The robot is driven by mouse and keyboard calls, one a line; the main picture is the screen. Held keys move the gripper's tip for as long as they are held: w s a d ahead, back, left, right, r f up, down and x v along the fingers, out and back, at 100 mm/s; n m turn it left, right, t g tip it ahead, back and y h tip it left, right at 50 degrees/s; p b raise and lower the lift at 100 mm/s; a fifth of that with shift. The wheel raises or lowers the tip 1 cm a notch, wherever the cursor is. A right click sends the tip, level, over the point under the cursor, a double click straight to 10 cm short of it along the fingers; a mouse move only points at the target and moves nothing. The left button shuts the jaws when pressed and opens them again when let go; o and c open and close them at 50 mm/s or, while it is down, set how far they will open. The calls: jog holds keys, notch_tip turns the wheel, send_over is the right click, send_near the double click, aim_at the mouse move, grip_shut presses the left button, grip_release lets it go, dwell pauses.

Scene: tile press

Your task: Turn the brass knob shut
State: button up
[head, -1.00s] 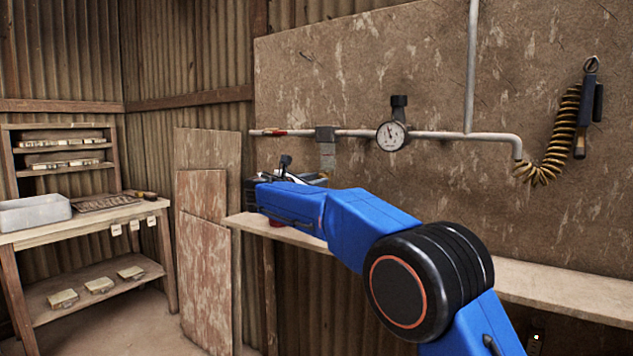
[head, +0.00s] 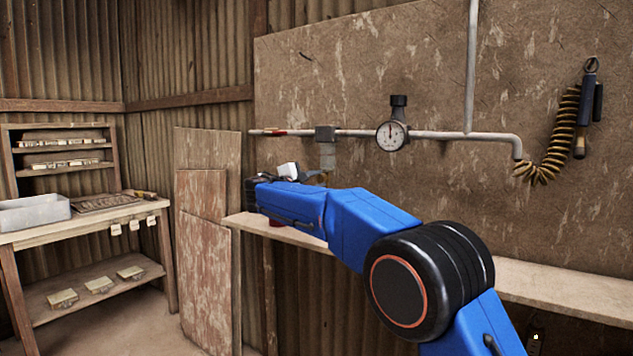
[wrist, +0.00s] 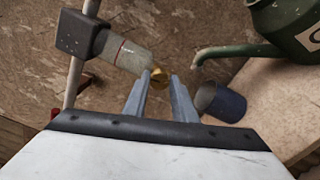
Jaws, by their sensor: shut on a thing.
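The brass knob (wrist: 159,78) shows in the wrist view at the lower end of a clear bowl (wrist: 124,53), which hangs from a dark block (wrist: 80,34) on the pipe. My gripper (wrist: 160,82) is shut on the knob, with one grey finger on each side of it. In the head view the bowl (head: 328,156) hangs under the block (head: 325,133).
A round gauge (head: 391,135) sits on the pipe, right of the block. In the wrist view a green watering can (wrist: 285,28) and a blue cup (wrist: 226,103) stand close on the right. A narrow shelf (head: 530,285) runs along the wall. A workbench (head: 95,228) stands at left.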

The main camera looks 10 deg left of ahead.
jog(key=shift+m, duration=0.7)
jog(key=shift+f, duration=0.1)
jog(key=o, duration=1)
jog(key=shift+o, duration=0.2)
jog(key=v, duration=1.7)
jog(key=shift+s, duration=0.25)
